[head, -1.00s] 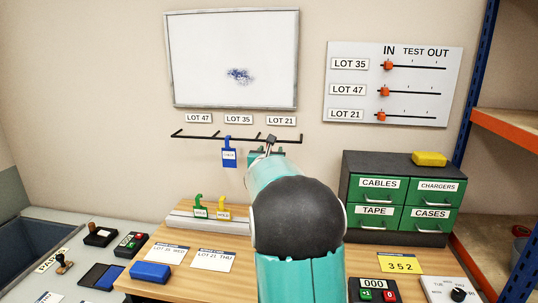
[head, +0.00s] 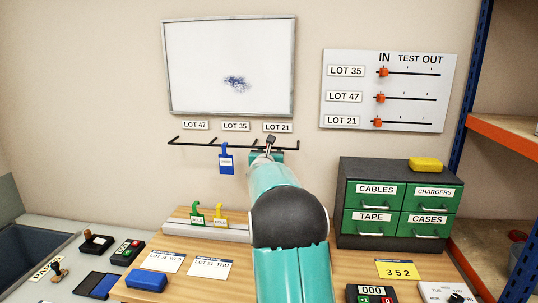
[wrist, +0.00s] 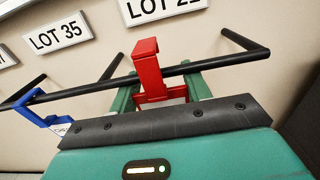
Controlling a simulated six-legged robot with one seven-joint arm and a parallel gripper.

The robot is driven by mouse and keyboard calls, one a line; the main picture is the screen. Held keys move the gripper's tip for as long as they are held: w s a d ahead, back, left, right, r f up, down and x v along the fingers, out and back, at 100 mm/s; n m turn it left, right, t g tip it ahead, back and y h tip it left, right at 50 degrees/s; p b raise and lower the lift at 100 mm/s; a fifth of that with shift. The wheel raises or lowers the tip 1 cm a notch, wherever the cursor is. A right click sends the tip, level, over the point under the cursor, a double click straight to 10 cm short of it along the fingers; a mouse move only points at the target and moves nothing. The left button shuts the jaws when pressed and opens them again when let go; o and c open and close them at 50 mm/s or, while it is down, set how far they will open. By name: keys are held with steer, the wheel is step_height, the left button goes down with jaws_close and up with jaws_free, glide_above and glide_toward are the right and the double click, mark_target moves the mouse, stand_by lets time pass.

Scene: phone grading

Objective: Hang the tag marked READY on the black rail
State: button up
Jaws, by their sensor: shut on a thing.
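The black rail (head: 205,144) runs along the wall under the lot labels, with short pegs; it crosses the wrist view (wrist: 220,62). My gripper (wrist: 160,95) is at the rail's right part, below the LOT 21 label, shut on a red hooked tag (wrist: 151,75). The red hook overlaps the rail in the wrist view; I cannot tell whether it rests on it. A blue tag (head: 226,160) hangs on the rail to the left. A green tag (head: 197,214) and a yellow tag (head: 220,214) stand on a grey holder. Tag words are too small to read.
A dark cabinet with green drawers (head: 374,215) stands right of my arm, a yellow block (head: 425,164) on top. The whiteboard (head: 230,65) and slider board (head: 387,91) are on the wall. Several cards and devices lie on the desk.

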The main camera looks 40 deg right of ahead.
steer(key=shift+w+d+f, duration=0.2)
steer(key=shift+f, duration=0.3)
steer(key=shift+w+d+f, duration=0.15)
steer(key=shift+d+f, duration=0.05)
steer(key=shift+f, duration=0.25)
steer(key=o, duration=1)
